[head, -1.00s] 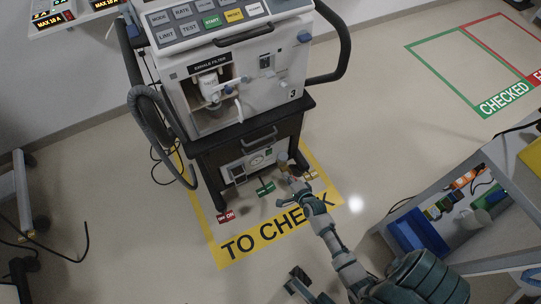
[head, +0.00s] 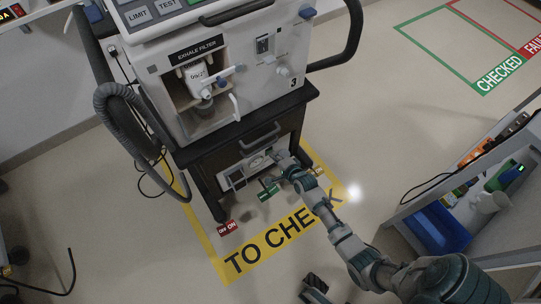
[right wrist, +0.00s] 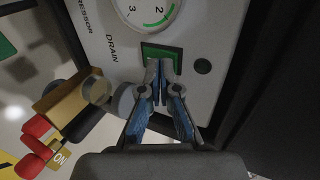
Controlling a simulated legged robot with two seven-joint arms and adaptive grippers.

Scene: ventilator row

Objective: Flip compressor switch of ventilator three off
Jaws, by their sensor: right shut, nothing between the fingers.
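Ventilator three (head: 225,80) stands upright, with the number 3 on its front. Its compressor panel (head: 238,176) is low on the cart; the right wrist view shows it close up, with a round gauge (right wrist: 148,12) and DRAIN lettering. A green-lit switch (right wrist: 158,51) in a dark frame sits below the gauge. My right gripper (head: 277,157) is at the panel. In the right wrist view its fingertips (right wrist: 159,68) are together and empty, overlapping the lower part of the switch. I cannot tell whether they touch it.
A yellow TO CHECK floor marking (head: 268,245) surrounds the cart base. A grey cart with a blue bin (head: 440,228) stands at right. A corrugated hose (head: 125,130) hangs at left.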

